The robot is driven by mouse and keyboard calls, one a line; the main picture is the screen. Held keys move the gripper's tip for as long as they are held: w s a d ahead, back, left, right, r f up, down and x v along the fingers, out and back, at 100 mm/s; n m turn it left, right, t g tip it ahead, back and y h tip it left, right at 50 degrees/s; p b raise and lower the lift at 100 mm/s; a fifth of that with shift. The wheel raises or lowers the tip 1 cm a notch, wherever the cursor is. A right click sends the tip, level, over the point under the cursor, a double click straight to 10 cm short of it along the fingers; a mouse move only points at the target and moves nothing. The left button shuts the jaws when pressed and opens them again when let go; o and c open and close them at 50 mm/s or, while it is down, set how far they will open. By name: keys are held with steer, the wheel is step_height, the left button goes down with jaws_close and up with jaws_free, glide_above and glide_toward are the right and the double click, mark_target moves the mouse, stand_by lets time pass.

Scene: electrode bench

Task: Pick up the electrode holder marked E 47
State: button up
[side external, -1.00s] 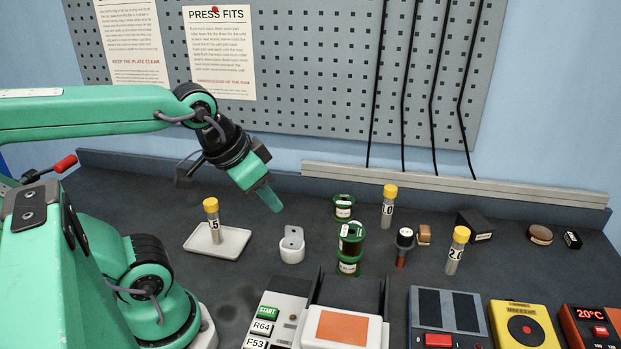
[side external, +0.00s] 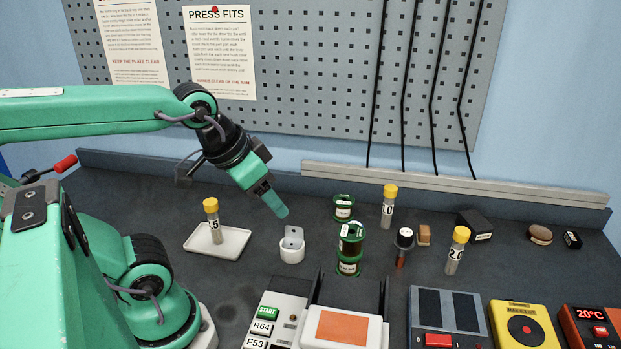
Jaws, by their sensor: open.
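I cannot read E 47 on anything here. A small upright piece with a dark and white cap and a reddish-brown stem (side external: 403,245) stands right of centre and may be the electrode holder. My gripper (side external: 276,205) hangs tilted down to the right, above the bench and well left of that piece. It is open and empty. Only one green finger shows clearly; the other is hidden behind it.
Yellow-capped vials stand on a pale tray (side external: 236,249) and at the right (side external: 457,250). Stacked green spools (side external: 350,249) stand between my gripper and the capped piece, with another spool (side external: 343,207) behind. A machine with an orange pad (side external: 342,327) fills the front.

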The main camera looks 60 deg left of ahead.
steer(key=g, duration=0.5)
glide_above(406, 232)
steer(key=f, duration=1.1)
steer(key=shift+s+a+f, duration=0.2)
steer(key=shift+s+f, duration=0.05)
steer(key=shift+w+d+f+g, duration=0.15)
steer(key=shift+w+f+g, duration=0.2)
steer(key=shift+f, duration=0.2)
steer(key=shift+f, duration=0.15)
